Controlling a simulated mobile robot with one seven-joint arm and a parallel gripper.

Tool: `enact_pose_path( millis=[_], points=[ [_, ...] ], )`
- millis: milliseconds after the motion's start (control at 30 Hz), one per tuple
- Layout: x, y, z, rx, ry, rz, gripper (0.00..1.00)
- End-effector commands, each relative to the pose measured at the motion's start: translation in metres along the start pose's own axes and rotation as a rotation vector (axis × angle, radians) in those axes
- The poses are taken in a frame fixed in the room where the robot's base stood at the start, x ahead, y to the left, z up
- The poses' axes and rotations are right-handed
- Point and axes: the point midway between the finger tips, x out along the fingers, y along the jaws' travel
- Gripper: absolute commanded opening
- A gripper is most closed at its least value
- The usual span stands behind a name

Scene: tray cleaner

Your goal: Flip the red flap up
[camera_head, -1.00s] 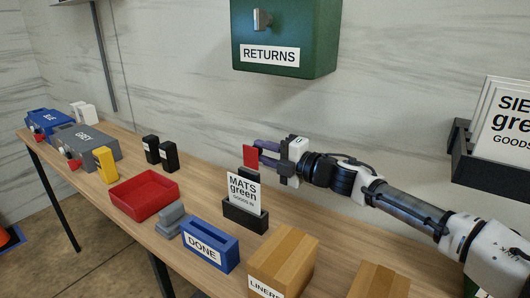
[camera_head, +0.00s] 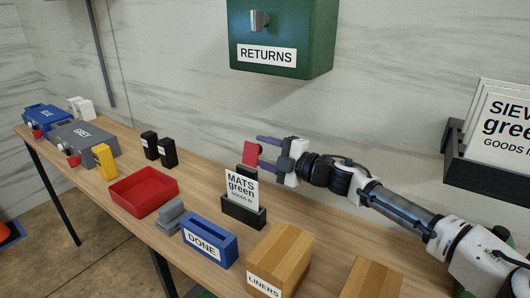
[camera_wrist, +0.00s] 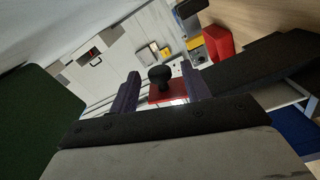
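The red flap (camera_head: 250,154) is a small red plate just above a black post (camera_head: 249,180) behind the MATS card holder. It looks slightly tilted in the head view. In the wrist view the red plate (camera_wrist: 163,97) carries a round black knob (camera_wrist: 160,77). My gripper (camera_head: 262,151) is at the flap's right side with its two purple-grey fingers spread apart. In the wrist view my gripper (camera_wrist: 160,72) has one finger on each side of the knob, with gaps between. Whether a finger touches the plate cannot be told.
The MATS card (camera_head: 241,190) stands close in front of the flap. A green RETURNS box (camera_head: 330,35) hangs on the wall above. A red tray (camera_head: 116,192), blue DONE box (camera_head: 228,248) and carton (camera_head: 296,245) stand on the wooden table.

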Motion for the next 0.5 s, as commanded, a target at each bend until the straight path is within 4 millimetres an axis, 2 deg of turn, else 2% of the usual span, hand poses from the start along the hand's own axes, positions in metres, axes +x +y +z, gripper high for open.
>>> enact_pose_path(
  millis=[267, 367, 500],
  points=[
    [-0.004, 0.0, 0.001, -0.001, -0.002, 0.001, 0.47],
    [-0.015, -0.001, 0.002, -0.001, -0.003, 0.002, 0.47],
    [-0.043, -0.003, 0.002, -0.001, -0.004, 0.002, 0.47]
  ],
)
